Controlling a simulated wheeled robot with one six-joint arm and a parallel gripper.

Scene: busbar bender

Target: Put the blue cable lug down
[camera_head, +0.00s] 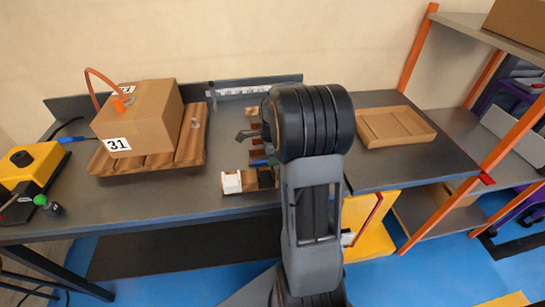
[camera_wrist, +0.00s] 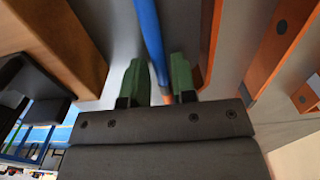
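My gripper shows in the wrist view (camera_wrist: 159,78) with two green fingertips. They are closed on the blue cable lug (camera_wrist: 149,30), a long blue rod with an orange-copper end between the fingers. In the head view, my arm covers most of the gripper. A small green and blue patch there, the blue part being the lug (camera_head: 271,159), shows just left of the arm, over the middle of the bench. From these views I cannot tell whether the lug touches the surface below.
The grey bench (camera_head: 180,205) carries a wooden tray (camera_head: 193,140) with a cardboard box (camera_head: 150,112) marked 31. A white block (camera_head: 231,183) stands near the gripper. A shallow cardboard tray (camera_head: 395,126) lies at right. A yellow device (camera_head: 35,163) is at far left.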

